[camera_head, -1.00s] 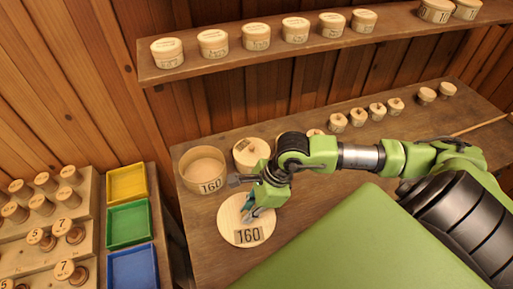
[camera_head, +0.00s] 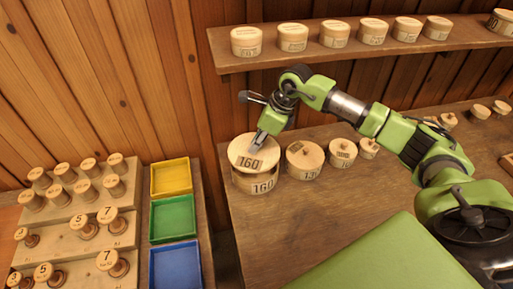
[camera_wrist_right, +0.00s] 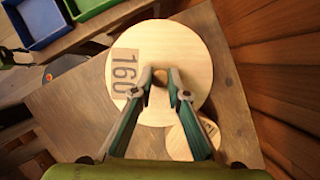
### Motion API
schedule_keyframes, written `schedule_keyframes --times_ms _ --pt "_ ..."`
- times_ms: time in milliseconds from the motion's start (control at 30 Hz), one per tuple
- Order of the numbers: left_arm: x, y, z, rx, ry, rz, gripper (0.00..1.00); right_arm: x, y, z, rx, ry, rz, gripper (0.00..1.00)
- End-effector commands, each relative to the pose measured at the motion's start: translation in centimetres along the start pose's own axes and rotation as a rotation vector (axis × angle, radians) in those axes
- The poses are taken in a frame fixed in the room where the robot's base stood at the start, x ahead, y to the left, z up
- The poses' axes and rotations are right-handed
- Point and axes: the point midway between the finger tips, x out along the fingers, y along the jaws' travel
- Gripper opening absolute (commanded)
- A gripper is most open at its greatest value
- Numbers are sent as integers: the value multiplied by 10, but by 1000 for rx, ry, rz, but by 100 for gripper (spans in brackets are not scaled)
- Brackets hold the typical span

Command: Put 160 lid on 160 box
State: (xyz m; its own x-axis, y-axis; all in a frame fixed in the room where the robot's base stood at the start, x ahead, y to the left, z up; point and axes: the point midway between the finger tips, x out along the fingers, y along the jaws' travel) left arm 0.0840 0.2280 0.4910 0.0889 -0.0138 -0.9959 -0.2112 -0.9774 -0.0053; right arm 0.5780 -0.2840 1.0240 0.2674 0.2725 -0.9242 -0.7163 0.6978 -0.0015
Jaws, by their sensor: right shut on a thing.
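The 160 lid (camera_head: 246,149) is a round pale wooden disc with a 160 label. In the head view it is over the 160 box (camera_head: 256,182), slightly tilted, covering the box's opening. I cannot tell whether it is fully seated. My right gripper (camera_head: 262,137) is shut on the lid's knob, which the fingers mostly hide. In the right wrist view the lid (camera_wrist_right: 185,62) fills the middle, below the gripper (camera_wrist_right: 160,75), and hides the 160 box. My left gripper is not in view.
Several smaller lidded boxes stand right of the 160 box, the 130 box (camera_head: 304,163) closest. A shelf (camera_head: 290,58) with boxes runs above. Yellow (camera_head: 171,177), green (camera_head: 172,217) and blue (camera_head: 176,262) trays and a spool rack (camera_head: 80,232) are at left. The front table area is clear.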

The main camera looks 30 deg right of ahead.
Motion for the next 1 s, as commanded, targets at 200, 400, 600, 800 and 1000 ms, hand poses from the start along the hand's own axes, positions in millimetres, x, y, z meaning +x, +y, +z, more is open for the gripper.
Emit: schedule_keyframes --times_ms 200,400,600,800,1000 --pt "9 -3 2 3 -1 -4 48 12 -4 -6 6 -4 -6 0" --pt "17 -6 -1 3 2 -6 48 27 -2 -12 5 -1 -3 0" --pt "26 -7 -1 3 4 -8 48 40 -3 -17 3 -3 -4 0" --pt "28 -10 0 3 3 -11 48 41 -2 -18 3 -2 -4 0" --pt "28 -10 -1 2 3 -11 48 41 -2 -18 3 -2 -3 0"
